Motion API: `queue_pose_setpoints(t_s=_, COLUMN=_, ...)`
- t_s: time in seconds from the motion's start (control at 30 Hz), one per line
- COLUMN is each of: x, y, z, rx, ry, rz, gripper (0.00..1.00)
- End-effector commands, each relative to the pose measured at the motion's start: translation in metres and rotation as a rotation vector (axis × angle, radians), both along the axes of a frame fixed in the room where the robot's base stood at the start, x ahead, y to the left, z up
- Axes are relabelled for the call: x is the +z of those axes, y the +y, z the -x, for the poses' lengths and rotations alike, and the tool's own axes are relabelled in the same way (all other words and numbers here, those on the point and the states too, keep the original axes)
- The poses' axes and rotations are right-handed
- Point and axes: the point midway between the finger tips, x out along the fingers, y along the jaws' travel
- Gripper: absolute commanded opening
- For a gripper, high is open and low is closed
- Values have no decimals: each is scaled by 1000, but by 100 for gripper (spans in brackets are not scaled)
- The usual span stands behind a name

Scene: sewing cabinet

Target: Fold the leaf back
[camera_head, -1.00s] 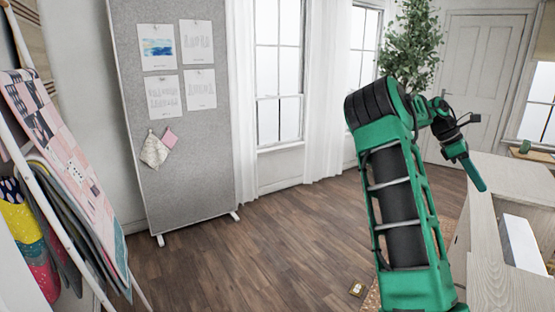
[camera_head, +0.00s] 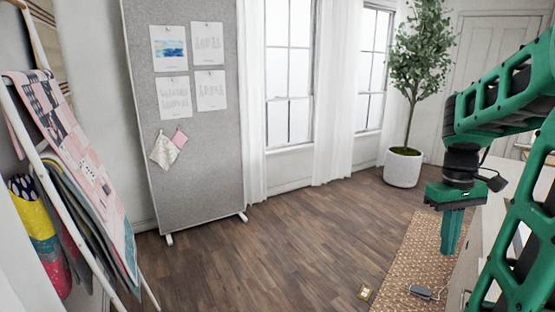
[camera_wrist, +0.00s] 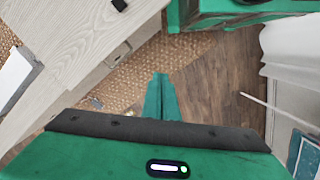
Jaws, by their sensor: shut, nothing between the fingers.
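The pale wood sewing cabinet (camera_head: 490,212) stands at the right edge of the head view, largely hidden behind my green arm. In the wrist view its pale wood top (camera_wrist: 75,58) fills the upper left, with a white piece (camera_wrist: 14,75) at the left edge. I cannot tell for sure which panel is the leaf. My gripper (camera_head: 447,250) points down beside the cabinet, over the rug side, with its fingers together and empty. In the wrist view the closed fingers (camera_wrist: 160,76) show over the rug and floor, apart from the wood top.
A patterned rug (camera_head: 408,265) lies beside the cabinet, with a grey foot pedal (camera_head: 428,292) on it. A small gold item (camera_head: 365,291) is on the floor. A potted plant (camera_head: 403,166) stands behind. The wood floor in the middle is clear.

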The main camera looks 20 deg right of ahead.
Motion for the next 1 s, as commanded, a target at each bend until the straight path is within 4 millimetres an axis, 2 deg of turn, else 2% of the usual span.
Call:
queue_pose_setpoints(t_s=0.03, x=-1, y=19, z=8, rx=-30, ry=-21, rz=-6, gripper=0)
queue_pose_setpoints(t_s=0.2, x=-10, y=78, z=34, rx=-157, ry=-74, rz=-13, gripper=0)
queue_pose_setpoints(t_s=0.4, x=-24, y=127, z=65, rx=-282, ry=-112, rz=-8, gripper=0)
queue_pose_setpoints(t_s=0.53, x=-30, y=142, z=75, rx=-327, ry=-124, rz=-5, gripper=2)
queue_pose_setpoints(t_s=0.63, x=-33, y=146, z=79, rx=-343, ry=-127, rz=-3, gripper=26)
queue_pose_setpoints(t_s=1.0, x=-33, y=147, z=79, rx=-345, ry=-127, rz=-3, gripper=26)
